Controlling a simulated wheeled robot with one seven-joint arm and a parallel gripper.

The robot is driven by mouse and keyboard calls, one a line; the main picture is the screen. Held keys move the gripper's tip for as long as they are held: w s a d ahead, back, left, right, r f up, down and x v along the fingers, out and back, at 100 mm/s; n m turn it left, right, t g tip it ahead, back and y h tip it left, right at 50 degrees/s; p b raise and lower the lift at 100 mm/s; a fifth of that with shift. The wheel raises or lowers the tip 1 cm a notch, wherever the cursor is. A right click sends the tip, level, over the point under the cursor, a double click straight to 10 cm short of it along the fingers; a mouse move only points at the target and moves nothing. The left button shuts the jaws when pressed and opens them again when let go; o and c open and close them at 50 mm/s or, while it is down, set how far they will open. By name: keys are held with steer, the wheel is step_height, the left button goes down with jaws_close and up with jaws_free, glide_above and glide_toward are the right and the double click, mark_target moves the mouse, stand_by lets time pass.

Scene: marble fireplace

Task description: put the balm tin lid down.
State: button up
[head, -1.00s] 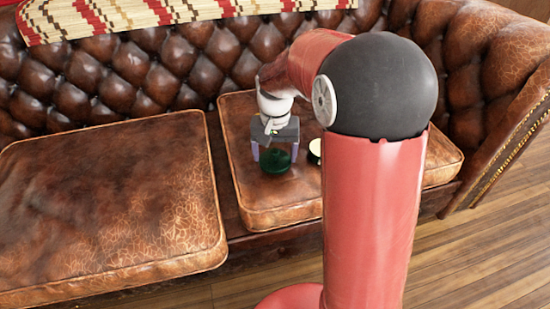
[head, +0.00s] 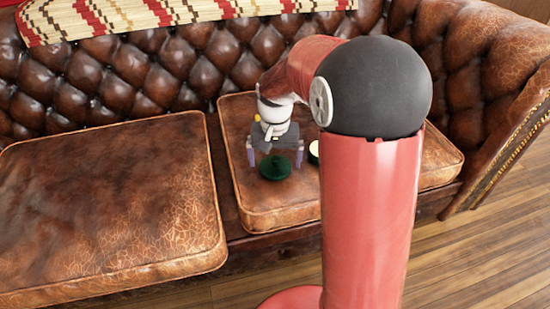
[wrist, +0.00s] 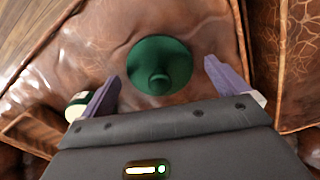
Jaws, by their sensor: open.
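The balm tin lid (head: 274,168) is a dark green disc with a knob on top. It lies knob up on the right seat cushion, and it also shows in the wrist view (wrist: 160,62). My gripper (head: 275,161) is open, its purple fingers spread wide to either side of the lid. In the wrist view there is a gap between the lid and each finger (wrist: 162,74). A small round tin with a pale top (head: 314,149) is right of the lid, partly hidden by my arm; the wrist view shows its green side (wrist: 78,103).
The right seat cushion (head: 243,205) is brown leather with bare room in front of the lid. A gap separates it from the left cushion (head: 110,200). The tufted sofa back (head: 120,70) rises behind, with a patterned woven throw (head: 150,14) on top.

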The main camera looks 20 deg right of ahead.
mark_target(275, 158)
step_height(275, 158, up, 12)
steer(key=p, duration=0.2)
steer(key=s+r+n+t, duration=0.1)
steer(key=s+n+t, duration=0.2)
steer(key=s, duration=1.9)
steer(key=t, duration=0.2)
steer(key=shift+r+n+t, duration=0.3)
steer(key=shift+r, duration=0.05)
steer(key=shift+r, duration=0.1)
step_height(275, 158, up, 4)
steer(key=p, duration=0.4)
steer(key=shift+r+p, duration=0.2)
steer(key=shift+p, duration=0.1)
